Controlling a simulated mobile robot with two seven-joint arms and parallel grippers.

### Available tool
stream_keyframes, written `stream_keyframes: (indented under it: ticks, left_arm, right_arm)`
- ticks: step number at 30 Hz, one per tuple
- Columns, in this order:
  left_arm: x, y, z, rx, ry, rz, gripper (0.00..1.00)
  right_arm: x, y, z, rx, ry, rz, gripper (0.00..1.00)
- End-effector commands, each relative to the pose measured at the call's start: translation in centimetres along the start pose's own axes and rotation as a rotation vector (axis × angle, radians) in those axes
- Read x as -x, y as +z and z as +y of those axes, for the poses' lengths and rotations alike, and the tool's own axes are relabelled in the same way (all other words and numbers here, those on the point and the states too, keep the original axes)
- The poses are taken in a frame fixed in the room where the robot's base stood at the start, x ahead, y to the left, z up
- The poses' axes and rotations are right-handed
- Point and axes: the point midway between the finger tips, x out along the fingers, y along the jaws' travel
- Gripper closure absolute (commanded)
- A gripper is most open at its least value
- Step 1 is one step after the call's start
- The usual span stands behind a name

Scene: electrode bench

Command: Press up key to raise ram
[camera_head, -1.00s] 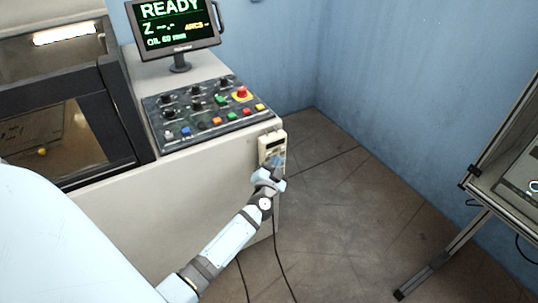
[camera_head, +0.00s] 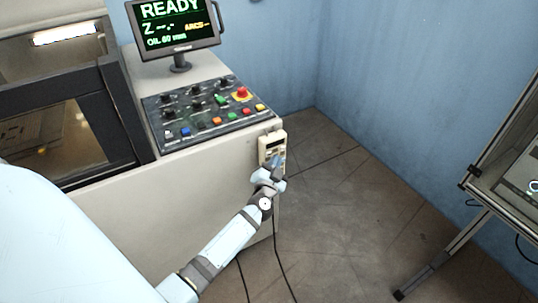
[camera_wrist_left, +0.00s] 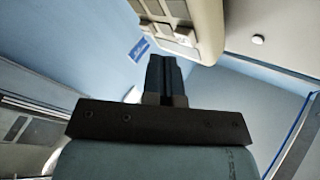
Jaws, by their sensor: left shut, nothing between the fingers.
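A beige key pendant (camera_head: 271,143) with a small dark display and several keys hangs on the side of the machine cabinet, below the control panel. My left gripper (camera_head: 276,164) is at the lower part of the pendant, with its fingers shut and empty. In the left wrist view the shut dark fingers (camera_wrist_left: 165,68) point up towards the pendant's keys (camera_wrist_left: 172,12). I cannot tell whether the fingertips touch a key, or which key is the up key. My right gripper does not show.
The control panel (camera_head: 205,108) with colored buttons and a red stop button (camera_head: 242,92) is above. A monitor (camera_head: 174,25) reads READY. Cables hang below the pendant. The floor (camera_head: 350,220) to the right is open, up to a metal-framed stand (camera_head: 460,240).

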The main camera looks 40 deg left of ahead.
Motion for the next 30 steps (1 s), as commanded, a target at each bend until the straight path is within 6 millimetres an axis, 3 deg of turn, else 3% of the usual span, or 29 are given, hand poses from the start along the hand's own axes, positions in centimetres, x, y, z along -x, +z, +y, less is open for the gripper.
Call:
stream_keyframes:
  ticks: [30]
  left_arm:
    - [-0.68, 0.48, -0.5, 0.0, 0.0, 0.0, 1.0]
  right_arm:
    - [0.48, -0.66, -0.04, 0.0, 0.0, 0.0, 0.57]
